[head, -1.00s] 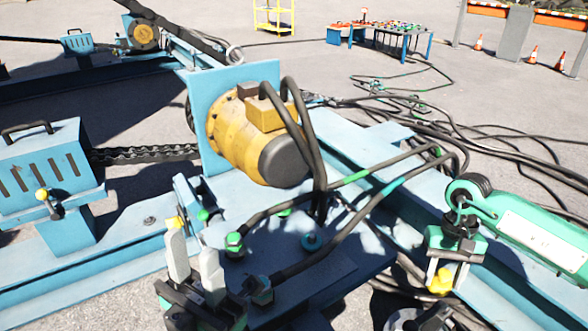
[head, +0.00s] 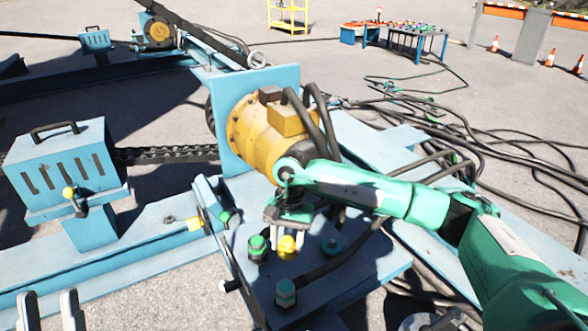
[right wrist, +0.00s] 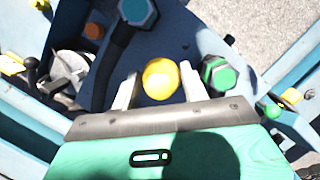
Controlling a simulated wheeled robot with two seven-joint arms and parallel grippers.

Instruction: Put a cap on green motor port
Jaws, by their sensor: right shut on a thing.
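My right gripper (head: 287,235) reaches in over the blue motor base plate and is shut on a small yellow cap (head: 287,246). In the right wrist view the round yellow cap (right wrist: 160,78) sits between the two pale fingers. A green hex port (head: 257,248) stands on the plate just left of the cap in the head view. It also shows in the right wrist view (right wrist: 218,75), right of the fingers, apart from the cap. The yellow motor (head: 260,138) is behind, partly hidden by my right arm. My left gripper (head: 48,312) is at the bottom left, fingers apart and empty.
A blue-green hose connector (head: 286,292) with a black hose is in front of the port, and a teal fitting (head: 333,247) is right of it. A slotted blue box (head: 65,165) stands left. Black cables (head: 420,115) lie on the ground at right.

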